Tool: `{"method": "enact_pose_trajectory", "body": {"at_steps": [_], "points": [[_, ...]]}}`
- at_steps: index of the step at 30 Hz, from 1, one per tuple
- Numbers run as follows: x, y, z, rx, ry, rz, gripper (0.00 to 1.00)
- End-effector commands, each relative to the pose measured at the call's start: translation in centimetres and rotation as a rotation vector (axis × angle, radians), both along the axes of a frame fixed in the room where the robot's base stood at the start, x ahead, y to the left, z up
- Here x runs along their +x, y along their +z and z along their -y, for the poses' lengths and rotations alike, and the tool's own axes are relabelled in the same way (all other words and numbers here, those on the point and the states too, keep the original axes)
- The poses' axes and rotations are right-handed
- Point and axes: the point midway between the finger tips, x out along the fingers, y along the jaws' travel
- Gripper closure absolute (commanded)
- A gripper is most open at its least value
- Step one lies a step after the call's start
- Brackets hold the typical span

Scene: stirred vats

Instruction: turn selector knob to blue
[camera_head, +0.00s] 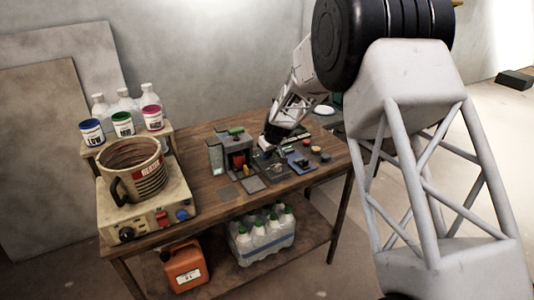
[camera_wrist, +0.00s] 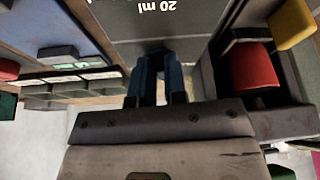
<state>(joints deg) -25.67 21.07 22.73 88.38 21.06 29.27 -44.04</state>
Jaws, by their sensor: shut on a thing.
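My gripper (camera_head: 269,147) reaches down onto the small dark equipment in the middle of the wooden table. In the wrist view its two blue fingers (camera_wrist: 159,82) are close together on a dark selector knob (camera_wrist: 153,48), set against a grey panel marked "20 ml". The fingers hide most of the knob, so I cannot tell which colour it points to.
Right of my fingers are a red block (camera_wrist: 254,65) and a yellow block (camera_wrist: 291,23); grey keys (camera_wrist: 75,88) lie left. A vat (camera_head: 135,172) stands on a heater (camera_head: 153,213), with lidded jars (camera_head: 122,124) behind. Bare wood (camera_head: 207,205) shows at the front.

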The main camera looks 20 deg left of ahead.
Motion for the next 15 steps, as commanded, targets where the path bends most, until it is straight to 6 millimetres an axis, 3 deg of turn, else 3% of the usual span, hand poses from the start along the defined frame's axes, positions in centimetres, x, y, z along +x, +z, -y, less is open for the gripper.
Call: {"method": "enact_pose_trajectory", "body": {"at_steps": [15], "points": [[0.50, -0.05, 0.26, 0.000, 0.360, 0.000, 1.00]]}}
